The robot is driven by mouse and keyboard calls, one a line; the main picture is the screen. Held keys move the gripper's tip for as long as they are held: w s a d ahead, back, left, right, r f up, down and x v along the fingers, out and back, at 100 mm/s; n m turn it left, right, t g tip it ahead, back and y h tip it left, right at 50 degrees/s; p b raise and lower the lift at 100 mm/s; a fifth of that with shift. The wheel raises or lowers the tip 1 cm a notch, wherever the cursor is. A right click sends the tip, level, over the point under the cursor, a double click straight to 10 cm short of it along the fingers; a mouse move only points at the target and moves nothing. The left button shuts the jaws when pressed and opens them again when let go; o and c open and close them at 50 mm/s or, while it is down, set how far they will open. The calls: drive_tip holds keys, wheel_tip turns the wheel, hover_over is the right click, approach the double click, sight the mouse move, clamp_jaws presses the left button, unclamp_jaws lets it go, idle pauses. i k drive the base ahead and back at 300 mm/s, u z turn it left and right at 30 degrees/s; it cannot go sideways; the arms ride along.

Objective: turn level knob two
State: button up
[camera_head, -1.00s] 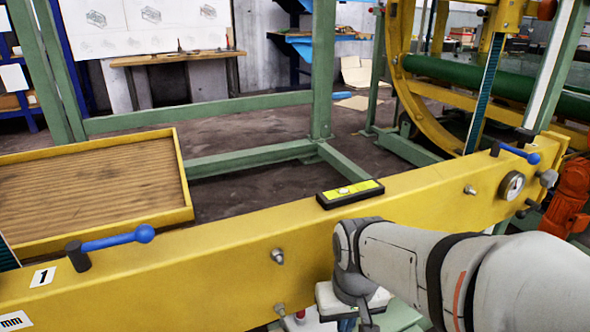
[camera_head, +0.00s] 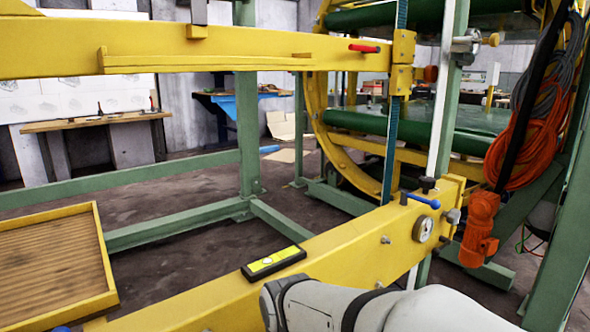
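At the right end of the lower yellow beam (camera_head: 350,238), a blue-handled lever (camera_head: 423,201) sticks out from a black base. A black knob (camera_head: 428,184) stands just behind it, and a grey knob (camera_head: 452,216) sits at the beam's end. I see no number on any of these, so I cannot tell which is knob two. A round dial (camera_head: 423,229) is on the beam's front face below the lever. My arm crosses the bottom of the view in front of the beam, left of and below the lever. My gripper is out of view.
A black and yellow spirit level (camera_head: 273,262) lies on the beam. A yellow-rimmed tray (camera_head: 104,255) is at left. An orange motor (camera_head: 481,225) with coiled orange cable (camera_head: 520,130) and a green post (camera_head: 558,220) stand at right.

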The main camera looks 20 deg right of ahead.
sight(426, 183)
drive_tip(key=z, duration=0.1)
drive_tip(key=k, duration=0.45)
drive_tip(key=u, duration=1.6)
drive_tip(key=k, duration=1.45)
drive_tip(key=z, duration=1.55)
drive_tip(key=i, duration=1)
drive_tip(key=z, duration=0.1)
